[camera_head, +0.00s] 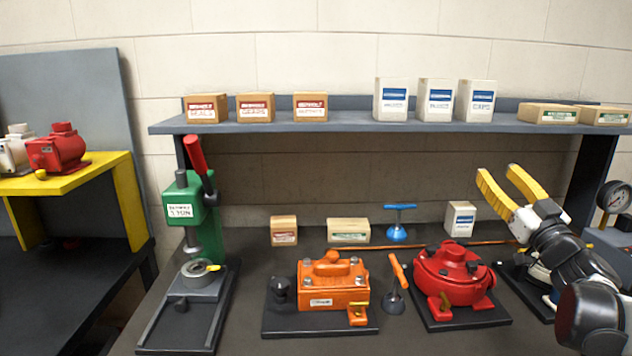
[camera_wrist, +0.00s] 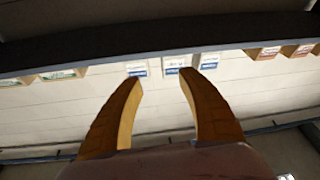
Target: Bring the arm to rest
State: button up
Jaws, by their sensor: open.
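My gripper (camera_head: 503,186) is at the right in the head view, above the bench, with its two yellow fingers spread apart and nothing between them. It points up and to the left, toward the shelf front. In the wrist view the two fingers of my gripper (camera_wrist: 160,80) stand apart, with the upside-down shelf and boxes beyond them. My dark arm comes in from the right edge of the head view and hides part of the bench there.
A grey shelf (camera_head: 350,124) holds several boxes. A gauge (camera_head: 614,197) stands at far right.

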jog(key=s+a+f+m+g+h, duration=0.1)
jog(key=s+a+f+g, duration=0.4)
jog(key=s+f, duration=0.3)
jog(key=s+a+f+m+g, duration=0.1)
jog(key=s+a+f+g, duration=0.4)
jog(key=s+a+f, duration=0.3)
jog(key=s+a+f+g+h, duration=0.1)
jog(key=s+a+f+g, duration=0.3)
jog(key=s+a+f, duration=0.3)
jog(key=shift+s+a+f+m+g+h, duration=0.15)
jog(key=shift+s+f, duration=0.25)
jog(key=shift+s, duration=0.5)
jog(key=shift+s+f+m+g+h, duration=0.1)
jog(key=shift+s+f, duration=0.25)
jog(key=shift+s, duration=0.55)
jog(key=shift+s+a+f+m+g+h, duration=0.15)
jog(key=shift+s+f, duration=0.25)
jog(key=shift+s, duration=0.5)
jog(key=shift+d, duration=0.15)
jog(key=shift+w+r, duration=0.1)
jog(key=shift+r, duration=0.05)
